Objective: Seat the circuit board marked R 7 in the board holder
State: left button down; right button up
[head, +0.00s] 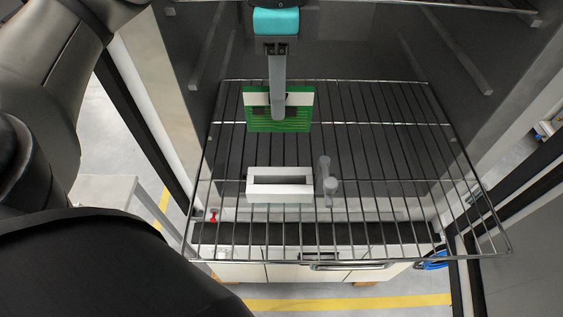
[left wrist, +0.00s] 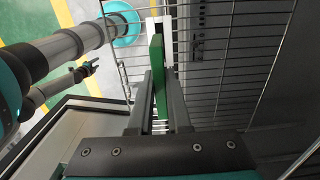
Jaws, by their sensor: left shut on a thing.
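My left gripper (head: 278,115) comes down from the top of the head view and is shut on a green circuit board (head: 262,124) with a white strip. No R 7 mark can be read. In the left wrist view the board (left wrist: 160,75) is edge-on between the fingers (left wrist: 162,100). The white board holder (head: 280,188), a block with a long slot, stands on the wire rack below the board in the head view. It shows beyond the board in the left wrist view (left wrist: 153,20). A small dark claw (left wrist: 88,68), seemingly my right gripper, is there too, its opening unclear.
The wire rack (head: 385,150) spans the chamber between dark walls. Two clear cylindrical pieces (head: 326,178) stand close to the holder's right side. The rack farther right is bare.

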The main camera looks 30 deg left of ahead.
aim_at(279, 128)
pick_arm(q)
jog(key=shift+w+f+b, duration=0.1)
jog(key=shift+f+b, duration=2)
jog(key=shift+f, duration=6.3)
pick_arm(e)
jog(key=f, duration=0.2)
jog(key=w+f, duration=0.1)
jog(key=f, duration=0.1)
jog(key=shift+a+f, duration=0.2)
jog(key=shift+f, duration=0.05)
pick_arm(q)
jog(key=c, duration=0.9)
grip_release()
jog(key=shift+f, duration=0.1)
jog(key=shift+o, duration=0.2)
notch_tip(279, 128, up, 12)
jog(key=p, duration=0.3)
pick_arm(e)
notch_tip(279, 128, up, 3)
jog(key=shift+f, duration=0.1)
jog(key=shift+d, duration=0.1)
